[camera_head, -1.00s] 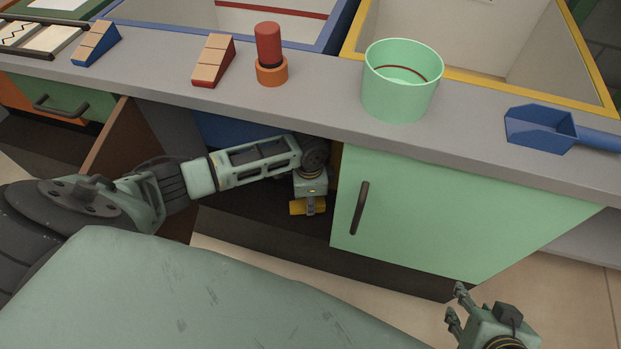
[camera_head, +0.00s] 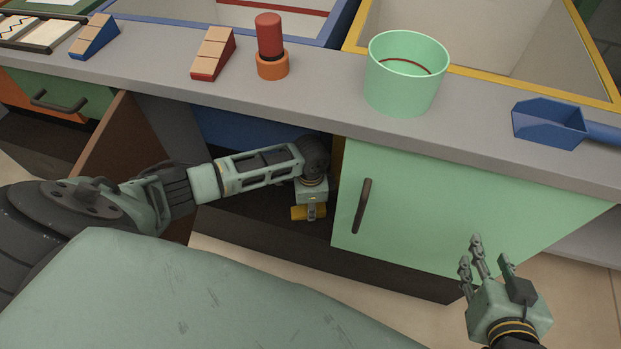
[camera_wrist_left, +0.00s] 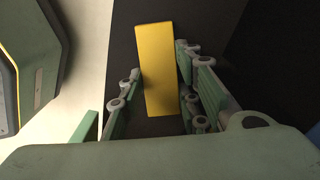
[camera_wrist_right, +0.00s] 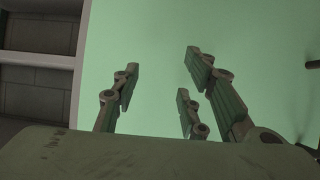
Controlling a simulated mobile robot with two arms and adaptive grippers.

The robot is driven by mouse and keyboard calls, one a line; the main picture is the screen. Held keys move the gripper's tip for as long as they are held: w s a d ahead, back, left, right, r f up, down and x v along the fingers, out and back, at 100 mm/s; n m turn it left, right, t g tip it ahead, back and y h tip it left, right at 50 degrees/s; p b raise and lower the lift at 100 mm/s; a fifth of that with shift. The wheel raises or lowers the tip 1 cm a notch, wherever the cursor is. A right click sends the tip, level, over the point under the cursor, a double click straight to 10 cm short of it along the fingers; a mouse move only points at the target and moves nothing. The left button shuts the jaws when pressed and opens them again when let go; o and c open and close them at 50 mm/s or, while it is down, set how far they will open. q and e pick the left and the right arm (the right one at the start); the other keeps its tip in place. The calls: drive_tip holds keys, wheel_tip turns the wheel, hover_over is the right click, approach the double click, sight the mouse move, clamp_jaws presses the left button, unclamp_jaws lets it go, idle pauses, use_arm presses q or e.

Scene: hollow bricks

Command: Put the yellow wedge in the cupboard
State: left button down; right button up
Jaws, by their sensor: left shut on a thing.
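The yellow wedge (camera_head: 301,213) is at the open cupboard, low inside its opening, mostly hidden by my left gripper. My left gripper (camera_head: 311,208) reaches in below the counter and is shut on the wedge. In the left wrist view the yellow wedge (camera_wrist_left: 160,70) lies between the fingers of the left gripper (camera_wrist_left: 155,95), over a dark surface. The cupboard (camera_head: 250,232) has a dark floor and a brown door standing open (camera_head: 120,140) at its left. My right gripper (camera_head: 490,265) is open and empty in front of the green door; it also shows in the right wrist view (camera_wrist_right: 165,85).
The green cupboard door (camera_head: 450,215) with a dark handle (camera_head: 362,206) is closed. On the counter stand a green bucket (camera_head: 405,85), a blue scoop (camera_head: 548,125), a red cylinder in an orange ring (camera_head: 270,45), a red wedge block (camera_head: 214,55) and a blue wedge block (camera_head: 95,37).

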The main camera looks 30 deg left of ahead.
use_arm(q)
drive_tip(key=c, duration=1.3)
unclamp_jaws()
drive_tip(key=shift+r, duration=0.35)
wheel_tip(320, 180, up, 6)
drive_tip(key=shift+f+p, duration=0.25)
drive_tip(key=shift+p, duration=1)
wheel_tip(320, 180, up, 6)
drive_tip(key=p, duration=0.2)
use_arm(e)
drive_tip(key=s+d+f+g+h, duration=0.1)
drive_tip(key=s+d+f+g, duration=0.1)
drive_tip(key=s, duration=0.5)
drive_tip(key=s+d+f+g+h, duration=0.1)
drive_tip(key=s+d+f+g, duration=0.1)
drive_tip(key=s+f+g, duration=0.2)
drive_tip(key=shift+s+d+f+g, duration=0.25)
drive_tip(key=shift+s+d+g, duration=0.15)
drive_tip(key=shift+s+g, duration=1)
